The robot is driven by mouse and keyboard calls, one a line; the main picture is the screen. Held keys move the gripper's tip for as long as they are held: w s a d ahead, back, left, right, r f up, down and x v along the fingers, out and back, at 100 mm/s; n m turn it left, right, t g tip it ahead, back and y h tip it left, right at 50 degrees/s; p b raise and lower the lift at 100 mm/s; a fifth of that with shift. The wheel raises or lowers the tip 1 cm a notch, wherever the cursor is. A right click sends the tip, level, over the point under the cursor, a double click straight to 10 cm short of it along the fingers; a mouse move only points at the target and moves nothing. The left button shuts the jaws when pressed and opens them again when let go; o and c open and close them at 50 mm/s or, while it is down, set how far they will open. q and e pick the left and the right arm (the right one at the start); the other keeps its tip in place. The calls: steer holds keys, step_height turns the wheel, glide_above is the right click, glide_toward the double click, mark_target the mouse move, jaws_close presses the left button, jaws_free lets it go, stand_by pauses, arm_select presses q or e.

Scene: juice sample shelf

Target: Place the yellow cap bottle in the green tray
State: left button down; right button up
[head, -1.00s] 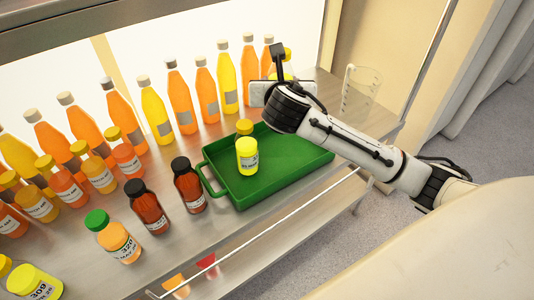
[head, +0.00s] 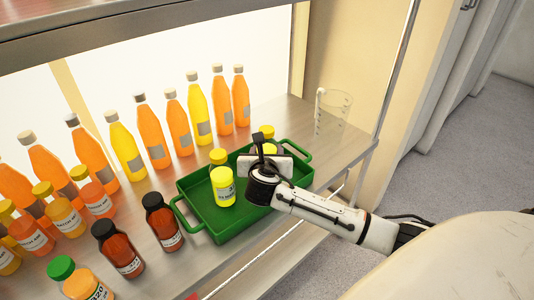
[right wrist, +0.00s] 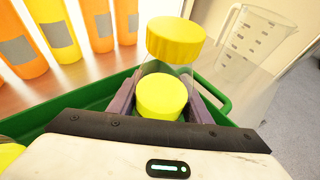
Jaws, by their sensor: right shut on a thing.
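The yellow cap bottle (head: 267,132) is between the fingers of my right gripper (head: 265,150), over the right part of the green tray (head: 212,233). In the right wrist view its yellow cap (right wrist: 175,40) stands above the gripper (right wrist: 162,100), with clear glass and yellow juice below. The fingers are shut on its sides. The bottle looks roughly upright. Its base is hidden, so I cannot tell whether it touches the tray floor. Another yellow cap bottle (head: 222,188) stands in the tray, left of my gripper. My left gripper is out of view.
Tall orange and yellow bottles (head: 178,125) line the back of the shelf. Two dark-capped bottles (head: 162,222) stand left of the tray. A green-capped bottle (head: 75,280) is at front left. A clear measuring jug (head: 332,112) stands behind the tray at right. A shelf hangs above.

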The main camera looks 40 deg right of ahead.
mark_target(270, 147)
steer(key=shift+r, duration=0.1)
steer(key=o, duration=1.3)
steer(key=shift+f, duration=0.2)
steer(key=shift+c, duration=0.2)
steer(key=shift+r, duration=0.2)
steer(key=p+v, duration=0.3)
steer(key=v, duration=0.9)
steer(key=shift+f, duration=0.1)
